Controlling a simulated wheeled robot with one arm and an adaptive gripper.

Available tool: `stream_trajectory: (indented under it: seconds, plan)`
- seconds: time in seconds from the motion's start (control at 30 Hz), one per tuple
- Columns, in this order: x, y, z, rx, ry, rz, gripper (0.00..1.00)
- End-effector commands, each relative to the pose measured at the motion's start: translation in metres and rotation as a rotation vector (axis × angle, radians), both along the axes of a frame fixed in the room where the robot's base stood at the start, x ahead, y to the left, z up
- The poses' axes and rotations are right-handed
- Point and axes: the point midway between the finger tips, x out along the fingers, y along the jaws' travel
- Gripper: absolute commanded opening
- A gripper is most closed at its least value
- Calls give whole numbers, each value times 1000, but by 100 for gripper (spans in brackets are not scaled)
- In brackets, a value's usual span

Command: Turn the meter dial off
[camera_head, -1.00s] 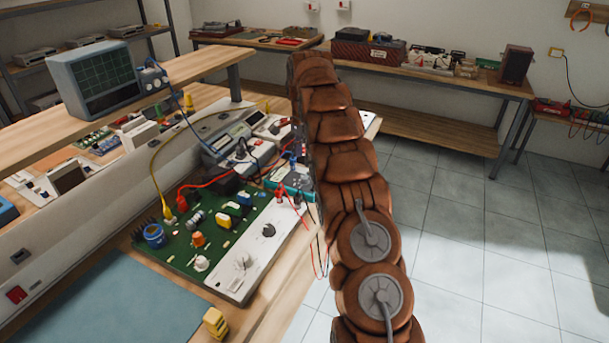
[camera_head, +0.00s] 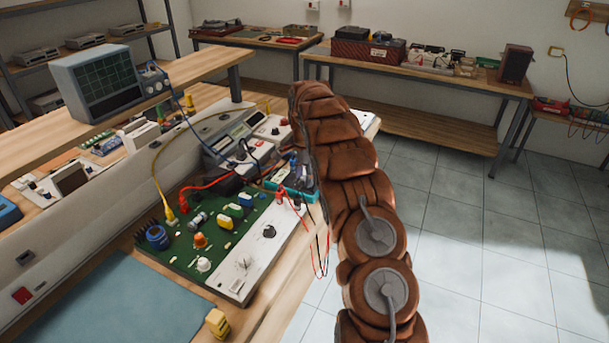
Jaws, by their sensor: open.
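A small teal meter (camera_head: 282,185) lies on the bench at the right end of the green circuit board, with red and black leads plugged in at its near side. My brown segmented arm covers its right part. The dial on its face cannot be made out clearly. My gripper (camera_head: 302,170) shows only as a small dark grey part at the left edge of my arm, over the meter. The rest of it is hidden behind the arm. It is open, and I cannot tell whether it touches the dial.
The green circuit board (camera_head: 190,232) with a white knob panel (camera_head: 255,258) lies in front of the meter. Grey bench instruments (camera_head: 228,143) stand behind it. Loose leads (camera_head: 318,262) hang over the bench edge. A blue mat (camera_head: 120,305) lies near left. The tiled floor (camera_head: 470,240) at right is clear.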

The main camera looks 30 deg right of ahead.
Motion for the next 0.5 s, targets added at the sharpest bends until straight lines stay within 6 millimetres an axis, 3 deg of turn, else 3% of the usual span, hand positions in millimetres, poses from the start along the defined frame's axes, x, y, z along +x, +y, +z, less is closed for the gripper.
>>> stream_trajectory:
  seconds: [0.23, 0.5]
  plan:
    - [0, 0, -1, 0, 0, 0, 52]
    - [0, 0, -1, 0, 1, 0, 25]
